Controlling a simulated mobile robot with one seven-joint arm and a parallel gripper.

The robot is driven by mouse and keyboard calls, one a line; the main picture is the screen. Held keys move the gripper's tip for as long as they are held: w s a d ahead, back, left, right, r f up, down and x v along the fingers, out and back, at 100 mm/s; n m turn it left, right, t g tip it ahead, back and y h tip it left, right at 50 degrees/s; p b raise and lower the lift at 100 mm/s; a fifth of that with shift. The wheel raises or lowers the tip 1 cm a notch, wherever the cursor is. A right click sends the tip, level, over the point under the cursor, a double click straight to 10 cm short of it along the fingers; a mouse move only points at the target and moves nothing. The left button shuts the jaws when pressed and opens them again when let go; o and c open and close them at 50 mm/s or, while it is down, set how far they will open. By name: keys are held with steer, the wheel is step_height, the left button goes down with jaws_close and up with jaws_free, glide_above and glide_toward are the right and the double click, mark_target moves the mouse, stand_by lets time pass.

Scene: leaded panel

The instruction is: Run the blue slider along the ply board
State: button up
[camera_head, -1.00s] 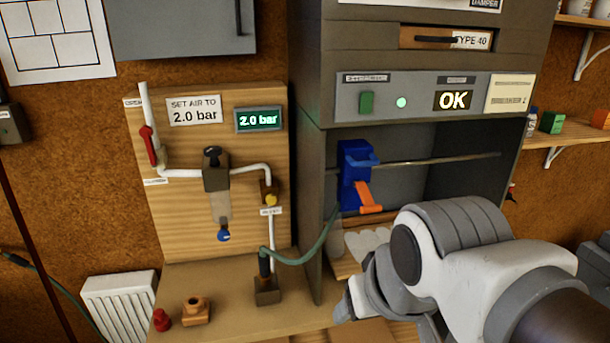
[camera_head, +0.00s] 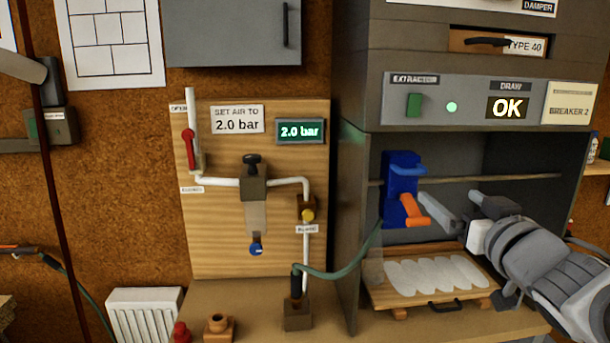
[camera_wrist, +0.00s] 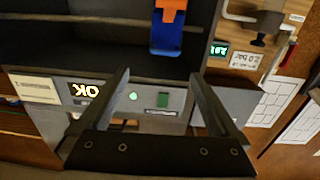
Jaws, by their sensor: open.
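The blue slider (camera_head: 401,185) hangs on a thin horizontal rail inside the grey cabinet, near its left end. An orange lever (camera_head: 415,210) sticks out from its lower part. The ply board (camera_head: 395,301) lies below the rail, with a row of pale, rounded pads on it. My gripper (camera_head: 437,205) is open and empty, to the right of the slider and close to the orange lever. In the wrist view the picture is upside down. There the blue slider (camera_wrist: 167,37) and lever (camera_wrist: 173,8) show beyond my spread fingers (camera_wrist: 160,78), with no contact visible.
A green hose (camera_head: 345,265) runs from a bench socket up to the slider. The cabinet's left wall (camera_head: 350,220) stands close beside the slider. The rail (camera_head: 500,179) is clear to the right. The panel above reads OK, and the gauge (camera_head: 300,131) reads 2.0 bar.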

mark_target(413, 171)
steer(key=shift+y, duration=0.3)
steer(key=w, duration=1.1)
steer(key=w+a, duration=0.1)
steer(key=w, duration=0.5)
steer(key=shift+w+b, duration=0.2)
steer(key=shift+b, duration=0.1)
jaws_close()
